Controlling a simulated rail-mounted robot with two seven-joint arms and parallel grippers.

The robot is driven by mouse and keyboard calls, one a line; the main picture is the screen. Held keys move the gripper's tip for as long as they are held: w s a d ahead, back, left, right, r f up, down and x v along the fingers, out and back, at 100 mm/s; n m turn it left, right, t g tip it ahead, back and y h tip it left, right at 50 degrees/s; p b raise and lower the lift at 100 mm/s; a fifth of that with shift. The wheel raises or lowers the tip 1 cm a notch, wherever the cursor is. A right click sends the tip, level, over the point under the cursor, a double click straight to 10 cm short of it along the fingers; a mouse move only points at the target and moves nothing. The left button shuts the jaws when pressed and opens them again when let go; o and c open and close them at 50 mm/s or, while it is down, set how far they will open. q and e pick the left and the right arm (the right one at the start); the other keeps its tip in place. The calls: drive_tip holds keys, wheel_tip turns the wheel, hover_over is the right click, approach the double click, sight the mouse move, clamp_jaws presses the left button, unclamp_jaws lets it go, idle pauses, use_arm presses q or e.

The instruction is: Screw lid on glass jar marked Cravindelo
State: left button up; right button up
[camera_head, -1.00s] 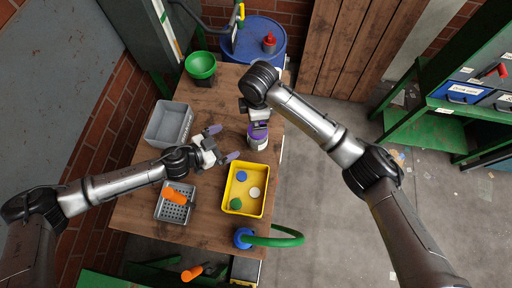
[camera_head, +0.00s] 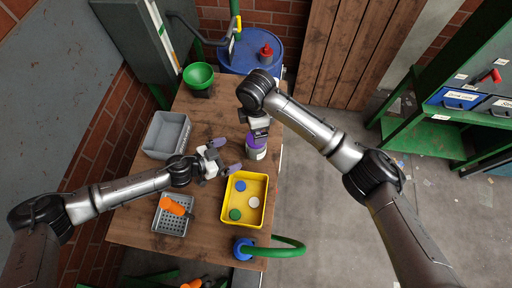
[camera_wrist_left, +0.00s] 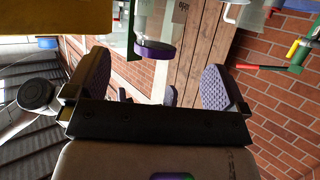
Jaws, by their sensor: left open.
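A glass jar (camera_head: 257,154) stands upright on the wooden table, with a purple lid (camera_head: 255,140) at its top. Whether the lid is seated cannot be told, nor can I read a label. In the left wrist view the purple lid (camera_wrist_left: 154,50) shows at the lower end of the inverted-looking jar (camera_wrist_left: 150,20). My left gripper (camera_head: 227,156) is open and empty, just left of the jar and apart from it, its purple-padded fingers (camera_wrist_left: 158,85) spread wide. My right gripper (camera_head: 257,128) is directly above the lid; its fingertips are too small and covered to judge.
A yellow tray (camera_head: 264,199) with blue, white and green discs is in front of the jar. A green hose (camera_head: 290,247) curves off the front edge.

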sight(247, 148)
use_arm(q)
drive_tip(key=x, duration=1)
drive_tip(key=shift+w+d+f, duration=0.1)
drive_tip(key=shift+w+d, duration=0.05)
drive_tip(key=shift+d, duration=0.05)
